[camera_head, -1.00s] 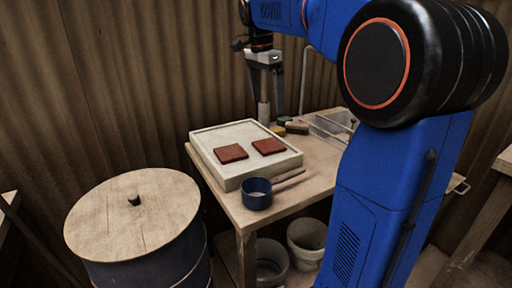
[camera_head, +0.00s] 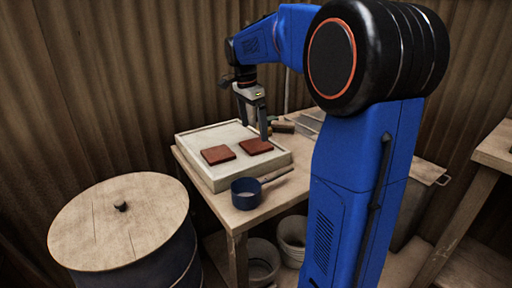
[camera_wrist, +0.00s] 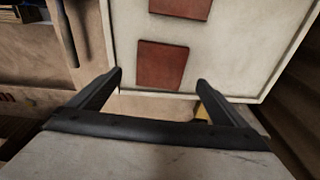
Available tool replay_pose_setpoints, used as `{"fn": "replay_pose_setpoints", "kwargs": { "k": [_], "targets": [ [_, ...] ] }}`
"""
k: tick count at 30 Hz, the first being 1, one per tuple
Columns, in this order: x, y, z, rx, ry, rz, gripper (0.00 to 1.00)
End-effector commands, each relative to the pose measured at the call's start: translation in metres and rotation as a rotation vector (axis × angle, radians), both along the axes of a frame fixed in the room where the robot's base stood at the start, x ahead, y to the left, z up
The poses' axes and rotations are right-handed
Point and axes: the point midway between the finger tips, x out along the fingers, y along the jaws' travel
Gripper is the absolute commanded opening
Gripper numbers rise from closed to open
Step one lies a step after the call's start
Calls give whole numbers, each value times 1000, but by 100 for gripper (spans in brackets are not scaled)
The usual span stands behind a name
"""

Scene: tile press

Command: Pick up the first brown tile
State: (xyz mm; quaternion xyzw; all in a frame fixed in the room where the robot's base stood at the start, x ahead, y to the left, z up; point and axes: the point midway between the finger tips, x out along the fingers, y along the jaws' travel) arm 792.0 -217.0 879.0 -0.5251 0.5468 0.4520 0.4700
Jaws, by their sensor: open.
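Two square brown tiles lie flat on a pale raised board (camera_head: 190,140) on the wooden table. In the head view, the left tile (camera_head: 218,155) is farther from my gripper and the right tile (camera_head: 256,146) is nearer. In the wrist view, the nearer tile (camera_wrist: 162,65) lies ahead of the fingertips, and the other tile (camera_wrist: 181,7) is cut off at the top edge. My gripper (camera_head: 253,130) is open and empty, pointing down above the back right part of the board. The wrist view shows its two fingers (camera_wrist: 159,80) spread apart.
A dark blue pot (camera_head: 246,194) with a handle stands at the table's front edge. Grey trays (camera_head: 310,122) stand at the back right. A barrel (camera_head: 120,215) with a wooden lid stands left, and buckets (camera_head: 263,262) sit below the table.

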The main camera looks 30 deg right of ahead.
Motion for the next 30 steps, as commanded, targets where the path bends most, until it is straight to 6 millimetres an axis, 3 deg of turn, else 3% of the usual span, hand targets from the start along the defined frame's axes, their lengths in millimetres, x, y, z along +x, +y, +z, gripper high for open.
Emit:
{"fn": "replay_pose_setpoints", "kwargs": {
  "k": [5, 16, 25, 26, 30],
  "targets": [
    [0, -1, -9, 0, 0, 0, 97],
    [0, -6, -52, 0, 1, -1, 97],
    [1, -7, -57, 0, -1, 0, 97],
    [1, -7, -57, 0, -1, 0, 94],
    [1, -7, -57, 0, -1, 0, 61]
  ]
}}
